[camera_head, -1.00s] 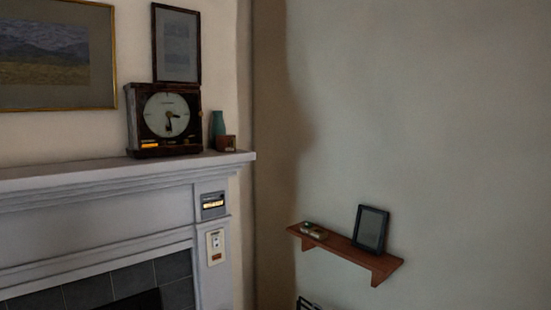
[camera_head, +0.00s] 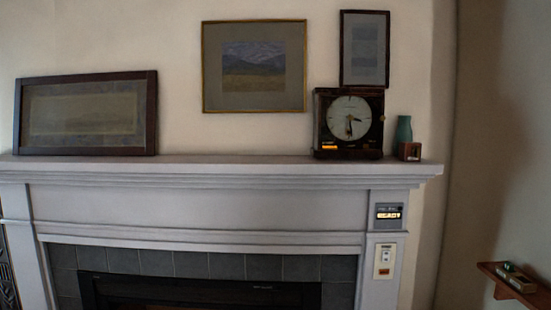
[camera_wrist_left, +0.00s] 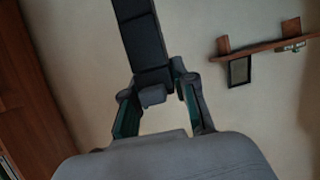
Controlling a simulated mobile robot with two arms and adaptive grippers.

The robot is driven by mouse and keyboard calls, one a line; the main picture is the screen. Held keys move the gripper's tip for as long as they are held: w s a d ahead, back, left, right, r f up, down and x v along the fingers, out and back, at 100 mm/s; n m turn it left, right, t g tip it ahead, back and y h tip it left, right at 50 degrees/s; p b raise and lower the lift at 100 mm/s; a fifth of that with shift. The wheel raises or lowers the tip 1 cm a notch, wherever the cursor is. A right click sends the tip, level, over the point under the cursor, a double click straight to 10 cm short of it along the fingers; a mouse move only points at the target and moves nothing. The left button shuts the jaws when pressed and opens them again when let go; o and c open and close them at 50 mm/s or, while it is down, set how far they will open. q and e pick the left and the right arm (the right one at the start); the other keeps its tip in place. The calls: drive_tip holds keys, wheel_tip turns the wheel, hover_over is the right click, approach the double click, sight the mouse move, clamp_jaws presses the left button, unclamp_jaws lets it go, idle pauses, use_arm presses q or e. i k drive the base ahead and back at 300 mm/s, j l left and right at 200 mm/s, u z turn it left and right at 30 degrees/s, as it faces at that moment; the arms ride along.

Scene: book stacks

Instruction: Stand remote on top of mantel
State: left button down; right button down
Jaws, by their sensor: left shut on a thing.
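The white mantel (camera_head: 240,180) runs across the head view above a fireplace. In the left wrist view my left gripper (camera_wrist_left: 157,74) is shut on a long dark object, which looks like the remote (camera_wrist_left: 140,32). The remote points away from the fingers toward the top of the picture, and its far end is cut off. Its lower end is partly hidden between the fingers. No arm, gripper or remote shows in the head view.
On the mantel stand a framed picture (camera_head: 87,115), a clock (camera_head: 348,125), a green vase (camera_head: 403,134) and a small wooden box (camera_head: 410,151). The mantel between picture and clock is clear. A wall shelf (camera_head: 497,281) is at lower right; a shelf also shows in the wrist view (camera_wrist_left: 262,47).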

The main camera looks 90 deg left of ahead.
sight(250, 160)
drive_tip(key=i+u, duration=0.1)
drive_tip(key=u, duration=0.4)
drive_tip(key=i+u, duration=0.15)
drive_tip(key=u, duration=0.3)
drive_tip(key=i+u, duration=0.1)
drive_tip(key=u, duration=0.4)
drive_tip(key=i+l+u, duration=0.1)
drive_tip(key=u, duration=0.35)
drive_tip(key=i+l+u, duration=0.15)
drive_tip(key=u, duration=0.25)
drive_tip(key=i+l+u, duration=0.2)
drive_tip(key=u, duration=0.2)
drive_tip(key=i+l+u, duration=0.25)
drive_tip(key=u, duration=0.15)
drive_tip(key=i+l+u, duration=0.1)
drive_tip(key=l+u, duration=0.3)
drive_tip(key=j, duration=0.1)
